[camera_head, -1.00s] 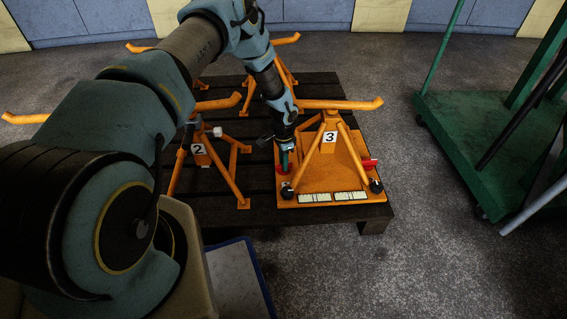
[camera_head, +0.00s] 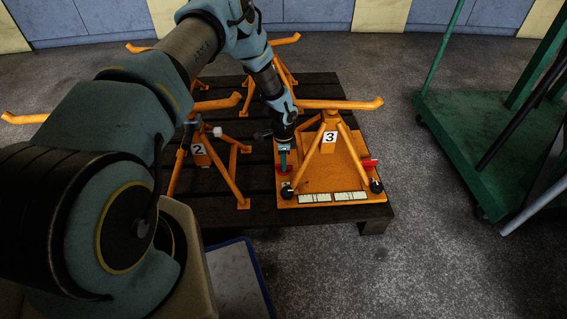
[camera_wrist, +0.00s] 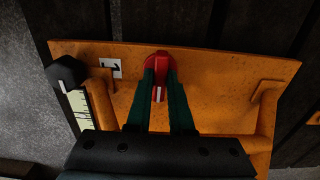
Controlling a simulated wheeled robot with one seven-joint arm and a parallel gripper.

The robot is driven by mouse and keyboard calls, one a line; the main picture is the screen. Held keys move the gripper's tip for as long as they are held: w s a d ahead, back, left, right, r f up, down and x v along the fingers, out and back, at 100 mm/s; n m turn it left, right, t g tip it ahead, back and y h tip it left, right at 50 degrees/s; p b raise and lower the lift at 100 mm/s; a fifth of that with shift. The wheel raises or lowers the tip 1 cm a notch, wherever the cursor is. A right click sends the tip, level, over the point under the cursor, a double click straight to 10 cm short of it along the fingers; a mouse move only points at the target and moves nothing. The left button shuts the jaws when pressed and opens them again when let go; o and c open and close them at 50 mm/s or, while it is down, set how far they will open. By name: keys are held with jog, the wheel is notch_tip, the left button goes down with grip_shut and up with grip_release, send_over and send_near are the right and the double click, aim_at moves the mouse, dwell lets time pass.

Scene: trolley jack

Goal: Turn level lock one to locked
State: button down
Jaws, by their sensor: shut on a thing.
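Level lock one is a red knob (camera_wrist: 159,62) with a white line, on the orange base plate (camera_wrist: 215,68) in the wrist view. A white label with a 1 (camera_wrist: 111,68) is just left of it. My gripper (camera_wrist: 161,84) has its two green fingers shut on the knob, one on each side. The white line shows between the fingers and runs about straight up and down in that view. In the head view my gripper (camera_head: 284,158) reaches down to the left side of the plate under stand 3 (camera_head: 329,138), and the knob is mostly hidden.
A second red knob (camera_head: 369,163) is on the plate's right side. Black corner knobs, one of them here (camera_head: 376,187), and stand legs rise close by. Stand 2 (camera_head: 198,149) is left on the dark pallet (camera_head: 225,217). A green trolley (camera_head: 470,135) stands right.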

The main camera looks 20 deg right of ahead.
jog(key=shift+a, duration=0.1)
jog(key=c, duration=0.8)
grip_release()
notch_tip(320, 180, up, 11)
jog(key=p, duration=0.2)
jog(key=shift+p, duration=0.3)
jog(key=shift+s+f, duration=0.1)
jog(key=shift+s, duration=0.05)
